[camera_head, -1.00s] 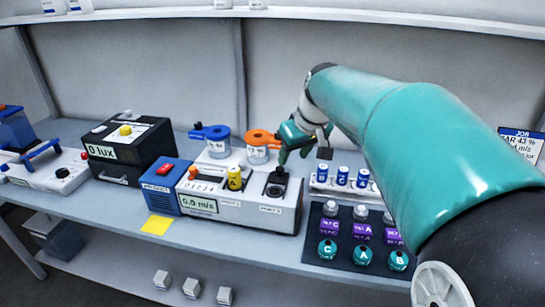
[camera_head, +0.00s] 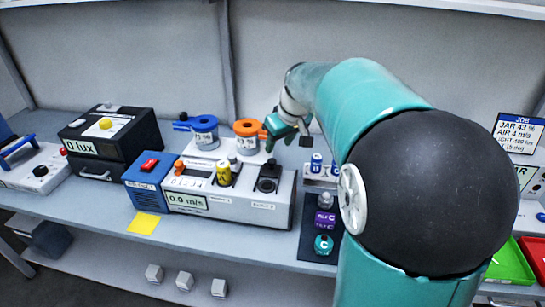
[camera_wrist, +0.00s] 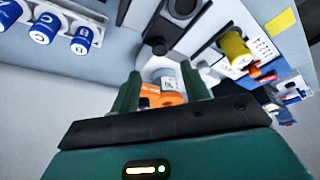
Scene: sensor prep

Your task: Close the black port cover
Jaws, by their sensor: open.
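The black port cover (camera_head: 270,168) is on the right side of the top of the white air-speed unit (camera_head: 235,209), by the right-hand port. In the wrist view the black cover and port parts (camera_wrist: 157,46) show just beyond my fingers; how far the cover is tilted is hard to tell. My green gripper (camera_head: 273,139) is open and empty, above and behind the cover in the head view, apart from it. In the wrist view its two fingers (camera_wrist: 160,90) are spread, with the orange-topped jar (camera_wrist: 164,97) visible between them. A yellow plug (camera_head: 223,174) sits left of the black cover.
The blue-topped jar (camera_head: 204,133) and the orange-topped jar (camera_head: 247,136) stand behind the unit. Blue-capped vials (camera_head: 316,164) stand to its right, near a dark mat (camera_head: 314,254) with bottles. A blue box (camera_head: 148,181) adjoins the unit's left side.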

